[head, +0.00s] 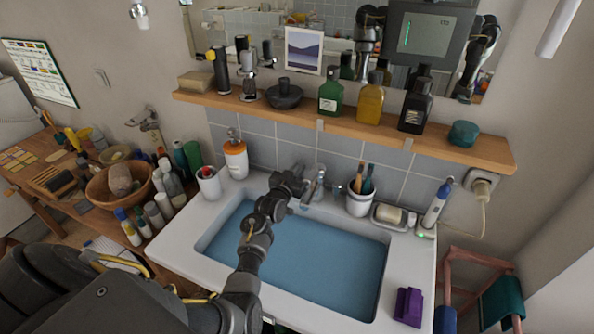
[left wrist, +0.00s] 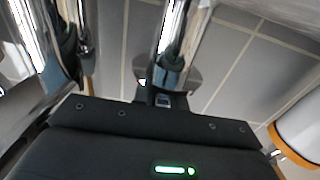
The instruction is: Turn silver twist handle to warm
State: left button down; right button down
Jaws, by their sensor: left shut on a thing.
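The chrome tap (head: 319,184) stands at the back rim of the sink. My left gripper (head: 299,177) reaches over the basin from the front and is at the tap's left side, shut on the silver twist handle. In the left wrist view a chrome bar (left wrist: 178,48), which looks like the handle, comes down to the middle of the gripper. The gripper hides most of the handle in the head view, and I cannot read its warm or cold setting. My right gripper is not directly in view.
The white sink (head: 418,262) holds blue water. A toothbrush cup (head: 360,200) and a soap dish (head: 390,217) stand right of the tap; an orange-topped dispenser (head: 236,160) stands left. A wooden shelf (head: 455,140) with bottles runs above.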

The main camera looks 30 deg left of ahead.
pick_arm(q)
jog(key=shift+h, duration=0.3)
jog(key=m+h, duration=0.1)
jog(key=h, duration=0.1)
jog(key=m+h+b, duration=0.1)
jog(key=m+h, duration=0.1)
jog(key=shift+d+f, duration=0.15)
jog(key=shift+d+m+h+b, duration=0.25)
jog(key=shift+m+h+b, duration=0.4)
jog(key=shift+h, duration=0.45)
jog(key=c, duration=1.2)
grip_release()
jog(key=shift+o, duration=0.2)
jog(key=shift+s, duration=0.1)
